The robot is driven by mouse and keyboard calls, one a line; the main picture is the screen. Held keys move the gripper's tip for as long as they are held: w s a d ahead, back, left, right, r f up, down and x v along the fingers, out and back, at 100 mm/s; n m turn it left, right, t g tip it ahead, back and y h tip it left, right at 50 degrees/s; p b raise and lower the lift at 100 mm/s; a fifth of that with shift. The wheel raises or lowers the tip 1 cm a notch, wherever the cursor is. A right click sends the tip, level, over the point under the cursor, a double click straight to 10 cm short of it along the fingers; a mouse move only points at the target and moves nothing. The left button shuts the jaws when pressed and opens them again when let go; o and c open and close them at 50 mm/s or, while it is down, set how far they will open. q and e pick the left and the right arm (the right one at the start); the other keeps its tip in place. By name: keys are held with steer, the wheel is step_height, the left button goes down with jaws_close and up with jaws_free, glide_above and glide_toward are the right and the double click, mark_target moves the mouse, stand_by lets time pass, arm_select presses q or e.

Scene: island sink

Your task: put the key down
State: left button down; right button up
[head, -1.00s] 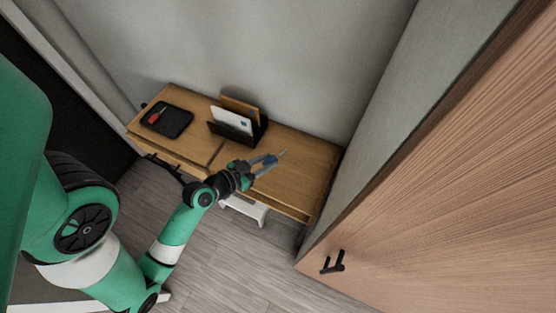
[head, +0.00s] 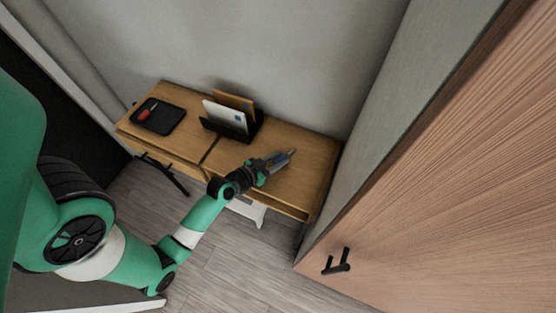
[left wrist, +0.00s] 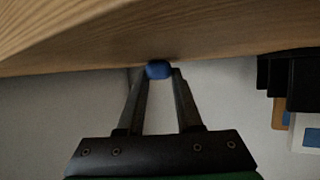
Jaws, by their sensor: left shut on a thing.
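My left gripper (head: 275,163) is over the right part of the wooden console table (head: 310,175). It is shut on the key, whose blue head (left wrist: 158,69) shows between the two fingertips in the left wrist view. In the head view a thin light tip of the key (head: 291,151) sticks out past the fingers. The key is at or very close to the tabletop; I cannot tell whether it touches. The rest of the key is hidden. My right gripper is not in view.
A black tray (head: 172,122) with a red-handled item (head: 147,111) lies on the table's left end. A black letter holder (head: 222,133) with envelopes stands at the middle back. The tabletop right of it is clear. A wooden door (head: 450,170) stands at the right.

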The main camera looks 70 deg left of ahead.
arm_select(q)
steer(key=shift+f, duration=0.2)
steer(key=c, duration=0.6)
jaws_free()
steer(key=shift+r, duration=0.1)
steer(key=shift+r, duration=0.15)
steer(key=shift+s+d+r, duration=0.1)
steer(key=shift+s, duration=0.15)
steer(key=v, duration=1)
steer(key=shift+s+d, duration=0.15)
steer(key=shift+s, duration=0.1)
steer(key=shift+s+d+r, duration=0.2)
steer(key=shift+s+d, duration=0.05)
steer(key=shift+s, duration=0.1)
